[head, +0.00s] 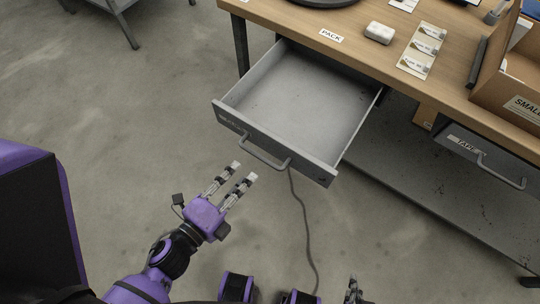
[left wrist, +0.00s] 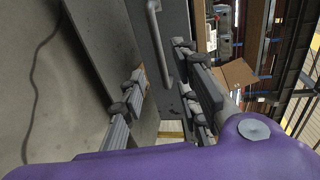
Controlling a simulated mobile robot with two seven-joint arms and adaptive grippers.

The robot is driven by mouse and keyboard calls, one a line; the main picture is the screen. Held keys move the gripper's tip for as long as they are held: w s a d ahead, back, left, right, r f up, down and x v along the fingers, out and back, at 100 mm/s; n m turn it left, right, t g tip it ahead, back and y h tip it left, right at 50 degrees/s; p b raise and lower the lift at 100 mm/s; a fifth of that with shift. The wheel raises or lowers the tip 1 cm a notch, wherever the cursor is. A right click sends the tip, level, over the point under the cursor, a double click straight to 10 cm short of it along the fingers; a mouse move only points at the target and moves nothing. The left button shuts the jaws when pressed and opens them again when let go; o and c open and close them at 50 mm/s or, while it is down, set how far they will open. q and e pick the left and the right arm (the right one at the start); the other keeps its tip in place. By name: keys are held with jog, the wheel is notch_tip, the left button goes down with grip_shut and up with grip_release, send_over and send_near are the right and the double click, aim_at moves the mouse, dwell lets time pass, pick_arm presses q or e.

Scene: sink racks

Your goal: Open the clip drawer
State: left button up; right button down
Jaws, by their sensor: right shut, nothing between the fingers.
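The clip drawer (head: 300,95) is the grey drawer under the left part of the bench. It is pulled well out and looks empty inside; the small label on its front is too small to read. Its bar handle (head: 266,157) is on the front face and also shows in the left wrist view (left wrist: 160,45). My left gripper (head: 243,171) is open and empty, with its fingers pointing at the drawer front. It is just short of the handle and apart from it. My right gripper (head: 354,290) shows only partly at the bottom edge, shut and empty.
A second drawer labelled TAPE (head: 480,151) is at the right under the wooden bench (head: 350,50). A dark cable (head: 308,230) lies on the floor.

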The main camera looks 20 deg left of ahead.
pick_arm(q)
jog(key=x, duration=0.7)
jog(key=shift+w+f+p, duration=0.25)
jog(key=shift+w+p, duration=0.05)
jog(key=shift+p, duration=0.15)
jog(key=shift+a, duration=0.1)
jog(key=c, duration=0.7)
jog(key=shift+s, duration=0.1)
grip_shut()
jog(key=shift+f, duration=0.15)
